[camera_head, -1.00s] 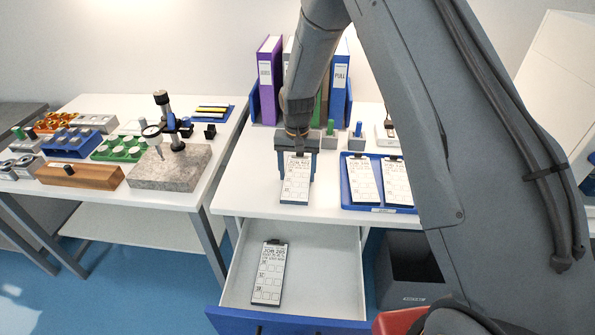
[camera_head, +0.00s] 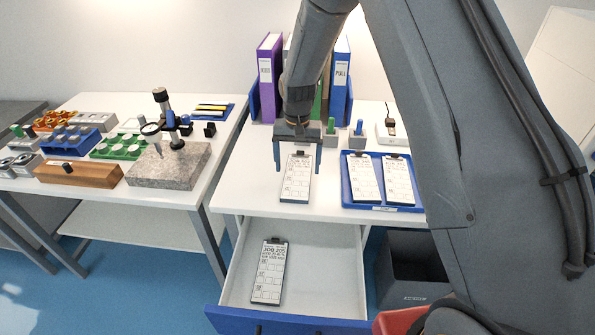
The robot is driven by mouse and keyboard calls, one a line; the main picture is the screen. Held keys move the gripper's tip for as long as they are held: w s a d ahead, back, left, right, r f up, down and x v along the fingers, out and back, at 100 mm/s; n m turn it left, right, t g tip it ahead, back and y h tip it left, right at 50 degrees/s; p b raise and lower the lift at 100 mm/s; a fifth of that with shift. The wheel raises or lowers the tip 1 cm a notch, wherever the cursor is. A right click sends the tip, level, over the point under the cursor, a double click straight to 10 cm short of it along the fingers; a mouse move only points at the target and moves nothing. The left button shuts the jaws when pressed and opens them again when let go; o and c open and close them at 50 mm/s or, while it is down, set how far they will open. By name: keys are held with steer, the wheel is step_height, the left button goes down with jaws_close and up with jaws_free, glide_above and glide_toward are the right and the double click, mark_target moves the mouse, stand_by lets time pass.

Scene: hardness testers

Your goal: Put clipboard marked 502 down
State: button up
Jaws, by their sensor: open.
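A clipboard (camera_head: 296,181) lies flat on the white table, near its front edge and left of the blue tray. Its print is too small to read, so I cannot tell whether it is the one marked 502. My gripper (camera_head: 298,170) is open above this clipboard's far end, with one finger on each side and nothing held. Two more clipboards, one on the left (camera_head: 363,180) and one on the right (camera_head: 397,182), lie side by side in the blue tray (camera_head: 384,208). Another clipboard (camera_head: 270,273), with a line that seems to read JOB 205, lies in the open drawer.
The open drawer (camera_head: 318,270) juts out below the table (camera_head: 240,190). Binders (camera_head: 268,80) stand at the back, with small stamps (camera_head: 357,138) before them. A dark bin (camera_head: 405,275) is below right. A side table at left holds a granite gauge stand (camera_head: 170,168).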

mark_target(298, 175)
step_height(298, 175, up, 9)
steer(key=b, duration=0.2)
steer(key=s+d, duration=0.4)
steer(key=s, duration=0.4)
steer(key=s+d+r+n, duration=0.1)
steer(key=s+d, duration=0.3)
steer(key=s, duration=0.5)
steer(key=s+d+n+t, duration=0.1)
steer(key=s+d, duration=0.3)
steer(key=s, duration=0.5)
steer(key=shift+d+r, duration=0.3)
steer(key=shift+w, duration=0.1)
steer(key=shift+c, duration=0.4)
